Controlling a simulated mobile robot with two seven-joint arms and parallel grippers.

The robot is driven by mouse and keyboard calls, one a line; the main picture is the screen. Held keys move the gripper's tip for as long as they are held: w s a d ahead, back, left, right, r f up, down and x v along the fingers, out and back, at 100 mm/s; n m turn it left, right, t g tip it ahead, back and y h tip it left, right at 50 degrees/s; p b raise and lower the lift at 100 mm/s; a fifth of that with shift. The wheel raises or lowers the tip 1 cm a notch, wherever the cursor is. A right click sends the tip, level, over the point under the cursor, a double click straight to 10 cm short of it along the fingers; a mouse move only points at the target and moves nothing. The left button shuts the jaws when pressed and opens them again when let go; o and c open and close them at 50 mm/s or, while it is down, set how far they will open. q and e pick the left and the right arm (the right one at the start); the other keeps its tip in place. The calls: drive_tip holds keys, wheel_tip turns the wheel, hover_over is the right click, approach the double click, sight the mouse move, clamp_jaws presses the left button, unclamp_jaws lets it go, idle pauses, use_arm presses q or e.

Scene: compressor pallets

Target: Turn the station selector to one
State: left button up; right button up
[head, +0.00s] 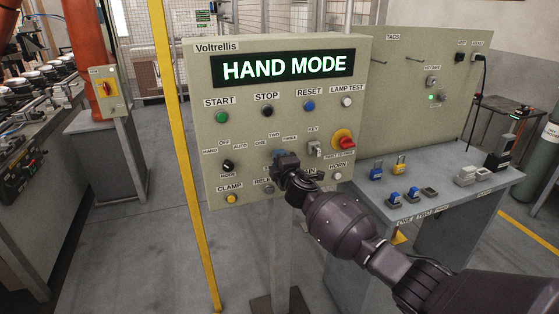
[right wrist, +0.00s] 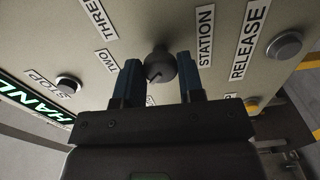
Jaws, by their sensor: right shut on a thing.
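The station selector (right wrist: 159,63) is a dark round knob on the beige control panel (head: 375,60). In the right wrist view it sits between the two blue fingers of my right gripper (right wrist: 160,78), which is shut on it. A light line on the knob points down-left. There my right gripper (head: 281,159) covers the knob. My left gripper is not in view.
A mode knob (head: 228,165), a key switch (head: 314,149) and a red emergency stop (head: 343,139) are near the gripper. The display (head: 284,66) reads HAND MODE. A yellow post (head: 186,160) stands left, and a bench with padlocks (head: 440,190) right.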

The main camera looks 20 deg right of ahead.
drive_tip(key=shift+n, duration=0.3)
idle(0.4)
drive_tip(key=o, duration=0.9)
drive_tip(key=shift+s, duration=0.1)
drive_tip(key=s, duration=0.5)
drive_tip(key=s+p, duration=0.1)
drive_tip(key=s, duration=0.4)
drive_tip(key=shift+s+d, duration=0.2)
drive_tip(key=shift+s, duration=0.15)
